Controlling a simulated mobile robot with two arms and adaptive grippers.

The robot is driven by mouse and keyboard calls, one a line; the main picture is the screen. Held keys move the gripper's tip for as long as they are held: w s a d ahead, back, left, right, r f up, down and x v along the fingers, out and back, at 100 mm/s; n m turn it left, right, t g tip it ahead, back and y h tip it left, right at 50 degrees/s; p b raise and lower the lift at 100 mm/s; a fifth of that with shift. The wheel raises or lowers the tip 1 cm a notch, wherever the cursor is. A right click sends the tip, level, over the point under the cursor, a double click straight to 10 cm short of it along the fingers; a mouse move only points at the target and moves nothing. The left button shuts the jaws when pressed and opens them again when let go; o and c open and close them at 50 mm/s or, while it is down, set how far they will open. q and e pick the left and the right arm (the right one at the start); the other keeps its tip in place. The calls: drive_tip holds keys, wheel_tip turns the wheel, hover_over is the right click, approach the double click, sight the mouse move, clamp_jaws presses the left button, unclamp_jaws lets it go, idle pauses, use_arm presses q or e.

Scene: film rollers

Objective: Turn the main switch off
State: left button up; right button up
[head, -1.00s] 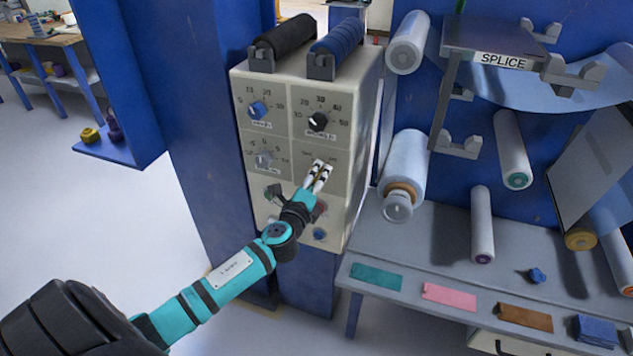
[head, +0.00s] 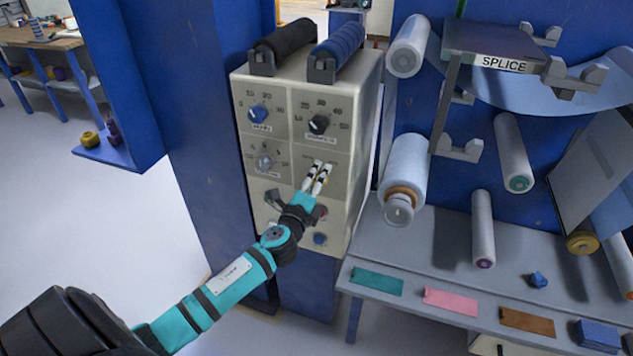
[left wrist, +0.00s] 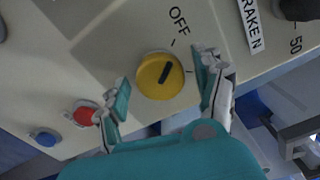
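The main switch is a round yellow knob (left wrist: 160,75) with a dark pointer line, in the left wrist view. An "OFF" label (left wrist: 179,19) is printed beside it, and the pointer line lies roughly toward that label. My left gripper (left wrist: 164,88) is open, with one finger on each side of the knob; I cannot tell whether they touch it. In the head view my left gripper (head: 317,178) is at the front of the cream control panel (head: 283,149) and hides most of the knob. My right gripper is not in view.
Red (left wrist: 84,113) and blue (left wrist: 45,137) buttons sit near the switch. Black (head: 319,124) and blue (head: 259,114) dials are higher on the panel. A bench (head: 450,240) with film rollers stands to the right.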

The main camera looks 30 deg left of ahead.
use_arm(q)
drive_tip(key=v, duration=1.2)
drive_tip(key=shift+f, duration=0.15)
idle(0.3)
